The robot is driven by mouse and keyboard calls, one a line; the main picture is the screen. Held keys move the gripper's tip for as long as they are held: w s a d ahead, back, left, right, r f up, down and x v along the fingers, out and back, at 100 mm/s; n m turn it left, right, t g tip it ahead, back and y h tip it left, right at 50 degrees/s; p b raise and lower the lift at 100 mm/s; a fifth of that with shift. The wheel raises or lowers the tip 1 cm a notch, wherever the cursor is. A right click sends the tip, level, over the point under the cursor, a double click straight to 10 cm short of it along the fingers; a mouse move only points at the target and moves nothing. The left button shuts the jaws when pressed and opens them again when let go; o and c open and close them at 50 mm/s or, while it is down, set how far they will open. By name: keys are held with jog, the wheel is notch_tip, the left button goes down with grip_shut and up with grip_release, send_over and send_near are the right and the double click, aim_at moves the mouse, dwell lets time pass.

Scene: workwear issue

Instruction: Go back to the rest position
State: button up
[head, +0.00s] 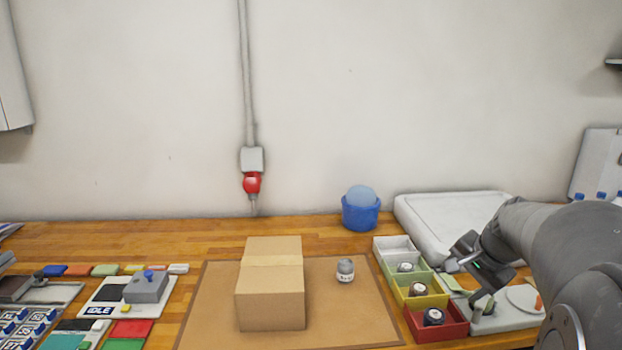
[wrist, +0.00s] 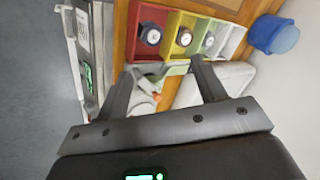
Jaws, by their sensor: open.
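My gripper (head: 480,297) is at the right in the head view, above the bench just right of the coloured bins. In the wrist view my gripper (wrist: 160,78) shows two dark fingers spread wide with nothing held between them. Its fingertips point toward the row of bins. My arm comes in from the right edge of the head view.
A blue tub (head: 361,215) stands behind.

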jog(key=s+a+f+n, duration=0.1)
jog(key=s+a+n, duration=1.1)
jog(key=s+a, duration=0.7)
jog(key=shift+s+a+f+h, duration=0.15)
jog(key=shift+s+a+h, duration=0.15)
jog(key=shift+a, duration=0.8)
